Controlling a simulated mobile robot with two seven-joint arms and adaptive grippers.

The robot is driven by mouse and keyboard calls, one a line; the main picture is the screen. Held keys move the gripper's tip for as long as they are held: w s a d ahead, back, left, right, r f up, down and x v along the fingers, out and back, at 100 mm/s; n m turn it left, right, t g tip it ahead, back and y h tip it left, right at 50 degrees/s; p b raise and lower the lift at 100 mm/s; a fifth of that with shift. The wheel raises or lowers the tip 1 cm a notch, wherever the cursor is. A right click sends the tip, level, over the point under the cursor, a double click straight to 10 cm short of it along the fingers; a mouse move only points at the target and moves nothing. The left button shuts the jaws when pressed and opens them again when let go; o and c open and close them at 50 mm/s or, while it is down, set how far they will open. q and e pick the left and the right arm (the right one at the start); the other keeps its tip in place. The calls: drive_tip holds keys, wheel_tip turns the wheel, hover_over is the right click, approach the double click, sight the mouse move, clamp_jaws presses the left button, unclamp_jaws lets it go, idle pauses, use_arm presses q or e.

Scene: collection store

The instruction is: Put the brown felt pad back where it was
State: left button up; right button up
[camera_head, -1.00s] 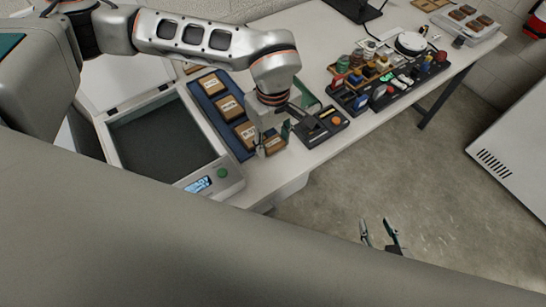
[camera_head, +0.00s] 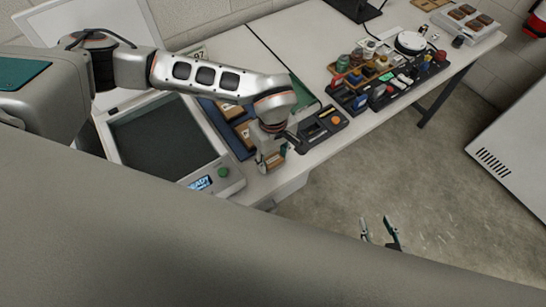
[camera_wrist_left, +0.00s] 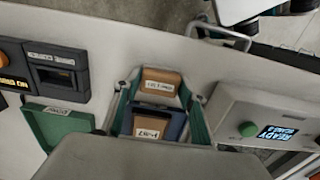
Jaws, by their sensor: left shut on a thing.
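My left gripper (camera_head: 270,168) is shut on a brown felt pad (camera_head: 277,158) with a white label, in front of the near end of the blue tray (camera_head: 215,118). In the left wrist view the pad (camera_wrist_left: 160,84) sits between the two green-sided fingers (camera_wrist_left: 160,98). Its label is too small to read surely. Another brown labelled piece (camera_wrist_left: 150,127) lies behind it in the blue tray. In the head view brown pieces (camera_head: 231,110) show in the tray, partly hidden by my left arm. My right gripper (camera_head: 376,222) is open and empty above the floor.
A scanner-like box with an open lid and dark bed (camera_head: 165,138) stands left of the tray; its display (camera_head: 200,183) reads READY. A black device with an orange button (camera_head: 322,124) is on the right. A rack of coloured items (camera_head: 385,80) stands farther right.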

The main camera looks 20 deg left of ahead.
sight(273, 159)
use_arm(q)
drive_tip(key=shift+f, duration=0.2)
drive_tip(key=o, duration=1.2)
drive_tip(key=shift+c, duration=0.2)
drive_tip(key=shift+r, duration=0.1)
wheel_tip(273, 159, up, 12)
drive_tip(key=b, duration=0.1)
drive_tip(key=shift+r, duration=0.15)
